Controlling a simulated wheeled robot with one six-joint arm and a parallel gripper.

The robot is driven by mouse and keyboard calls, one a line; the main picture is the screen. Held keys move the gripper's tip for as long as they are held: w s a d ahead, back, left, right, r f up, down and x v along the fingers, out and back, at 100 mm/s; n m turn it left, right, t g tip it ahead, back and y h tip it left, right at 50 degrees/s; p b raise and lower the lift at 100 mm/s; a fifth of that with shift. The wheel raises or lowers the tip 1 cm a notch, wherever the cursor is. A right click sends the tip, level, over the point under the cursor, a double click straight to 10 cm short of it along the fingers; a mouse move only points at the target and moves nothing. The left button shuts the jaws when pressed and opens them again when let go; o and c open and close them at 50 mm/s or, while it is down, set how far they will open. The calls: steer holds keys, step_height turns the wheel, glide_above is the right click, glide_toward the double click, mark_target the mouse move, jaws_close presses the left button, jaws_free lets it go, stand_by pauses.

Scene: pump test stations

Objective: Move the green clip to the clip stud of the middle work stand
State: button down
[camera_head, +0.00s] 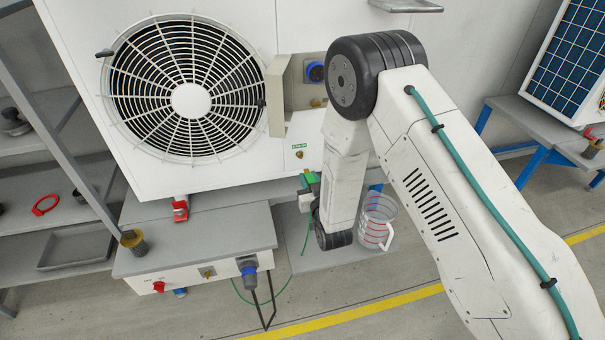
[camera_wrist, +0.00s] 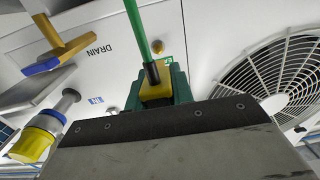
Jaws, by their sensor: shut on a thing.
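The green clip (camera_head: 309,178) is just left of my forearm in the head view, in front of the lower right of the white fan unit. My gripper (camera_head: 307,196) is shut on it; the arm hides part of the gripper. In the wrist view the green clip (camera_wrist: 181,84) shows above the grey plate, with a yellow part and a green cable running up. A small brass stud (camera_wrist: 158,47) is on the white panel beyond it. In the head view a brass stud (camera_head: 299,155) sits below a green label. I cannot tell whether the clip touches the panel.
The middle work stand (camera_head: 200,240) carries the fan unit (camera_head: 95,150). A clear measuring jug (camera_head: 377,215) stands right of my arm. A drain valve handle (camera_wrist: 60,55) and a yellow-and-blue connector (camera_wrist: 36,145) are at left in the wrist view. The green cable hangs below the clip.

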steer(key=s+d+r+m+h, duration=0.1)
steer(key=d+r, duration=0.3)
steer(key=d, duration=0.9)
steer(key=d+r+m+t+h, duration=0.1)
steer(key=d+r+h, duration=0.3)
steer(key=d, duration=0.9)
steer(key=shift+s+d+r+m+h, duration=0.3)
steer(key=shift+s+r+m, duration=0.15)
steer(key=shift+m, duration=0.35)
